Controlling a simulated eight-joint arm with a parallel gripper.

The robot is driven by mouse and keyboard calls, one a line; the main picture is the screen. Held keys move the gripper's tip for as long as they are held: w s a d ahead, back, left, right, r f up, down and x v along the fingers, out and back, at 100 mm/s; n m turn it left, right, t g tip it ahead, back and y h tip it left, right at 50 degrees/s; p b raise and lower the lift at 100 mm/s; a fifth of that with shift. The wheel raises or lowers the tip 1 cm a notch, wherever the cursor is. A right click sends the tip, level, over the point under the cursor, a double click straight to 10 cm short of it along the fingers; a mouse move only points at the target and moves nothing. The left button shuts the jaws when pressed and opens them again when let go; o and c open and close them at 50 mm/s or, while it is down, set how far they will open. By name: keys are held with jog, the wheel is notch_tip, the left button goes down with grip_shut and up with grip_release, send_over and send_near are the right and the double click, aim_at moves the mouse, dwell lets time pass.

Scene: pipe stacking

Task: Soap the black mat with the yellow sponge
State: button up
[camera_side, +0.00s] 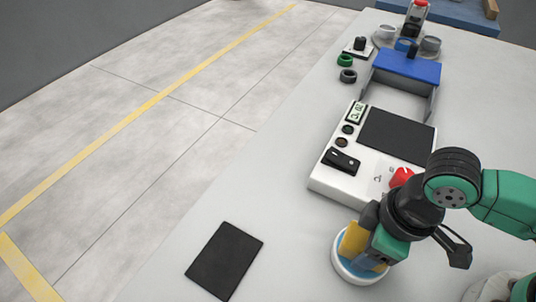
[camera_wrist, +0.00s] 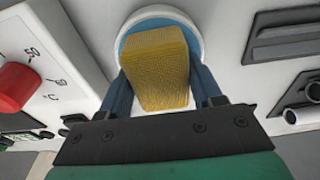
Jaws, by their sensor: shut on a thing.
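The yellow sponge (camera_side: 354,240) is between the fingers of my gripper (camera_side: 366,250), which is shut on it. In the wrist view the sponge (camera_wrist: 158,65) stands between the two blue fingers of my gripper (camera_wrist: 160,90). The sponge is at a round white dish with a blue inside (camera_side: 338,268), which also shows in the wrist view (camera_wrist: 160,16). I cannot tell whether the sponge touches the bottom of the dish. The black mat (camera_side: 225,260) lies flat on the table's near left part, apart from the dish.
A white device with a dark plate (camera_side: 395,135) and a red knob (camera_side: 401,177) stands just behind my gripper. A blue-topped stand (camera_side: 407,66), green and black rings (camera_side: 345,60) and cups lie farther back. The table between dish and mat is clear; the table's left edge runs near the mat.

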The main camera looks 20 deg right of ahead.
dwell(0.4)
jog(key=shift+r, duration=3.5)
jog(key=shift+w, duration=0.1)
jog(key=w+d+r+m, duration=0.4)
jog(key=w+d, duration=0.3)
jog(key=w, duration=0.1)
jog(key=w+d+r+m+h, duration=0.1)
jog(key=w+d+r+m, duration=0.3)
jog(key=w+d, duration=0.4)
jog(key=shift+w+d+m, duration=0.3)
jog(key=shift+w+m, duration=0.15)
jog(key=shift+m, duration=0.05)
